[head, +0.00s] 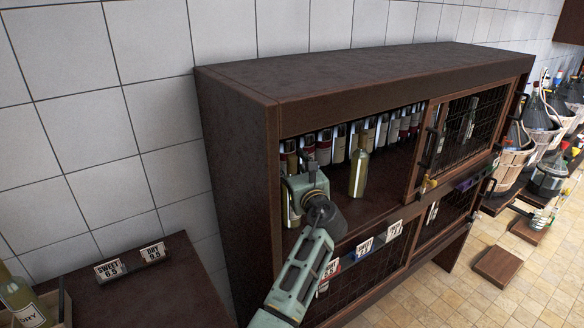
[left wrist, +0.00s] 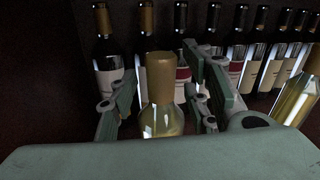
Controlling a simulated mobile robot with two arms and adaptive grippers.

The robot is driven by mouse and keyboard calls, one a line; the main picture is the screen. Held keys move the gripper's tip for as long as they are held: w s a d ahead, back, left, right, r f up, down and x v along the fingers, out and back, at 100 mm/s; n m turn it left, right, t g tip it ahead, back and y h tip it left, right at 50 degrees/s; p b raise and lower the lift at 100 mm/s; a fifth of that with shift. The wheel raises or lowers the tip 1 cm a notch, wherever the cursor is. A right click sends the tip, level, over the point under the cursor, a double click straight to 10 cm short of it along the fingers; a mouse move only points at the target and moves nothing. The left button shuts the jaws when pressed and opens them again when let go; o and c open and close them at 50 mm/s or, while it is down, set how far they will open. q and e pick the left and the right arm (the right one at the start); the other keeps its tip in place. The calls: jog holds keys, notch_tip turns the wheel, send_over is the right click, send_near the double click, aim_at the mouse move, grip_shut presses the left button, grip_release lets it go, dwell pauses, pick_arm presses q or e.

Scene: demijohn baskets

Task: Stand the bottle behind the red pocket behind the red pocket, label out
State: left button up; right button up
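A pale yellow-green bottle with a gold cap (left wrist: 160,120) stands upright between the fingers of my left gripper (left wrist: 168,92) in the left wrist view. The fingers are apart on either side of it, with a gap at its right. In the head view the left gripper (head: 305,188) is inside the cabinet's open left bay, and part of that bottle (head: 290,208) shows below it. A second pale bottle (head: 358,174) stands to its right; it also shows in the left wrist view (left wrist: 298,98). A red pocket (head: 322,287) shows partly behind my arm on the front rail. Labels of the pale bottles are not readable.
Dark bottles (head: 323,147) line the back of the shelf. The brown cabinet (head: 237,150) has a mesh door (head: 462,130) over its right bay. Cards (head: 364,248) hang along the front rail. A side table (head: 150,285) holds two cards. Demijohn baskets (head: 512,160) stand at far right.

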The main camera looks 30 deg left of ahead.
pick_arm(q)
jog(key=shift+s+d+f, duration=0.1)
jog(key=shift+s+d, duration=0.15)
jog(key=shift+d, duration=0.1)
jog(key=b+v, duration=0.2)
jog(key=v, duration=0.9)
jog(key=shift+b, duration=0.3)
jog(key=shift+s, duration=0.1)
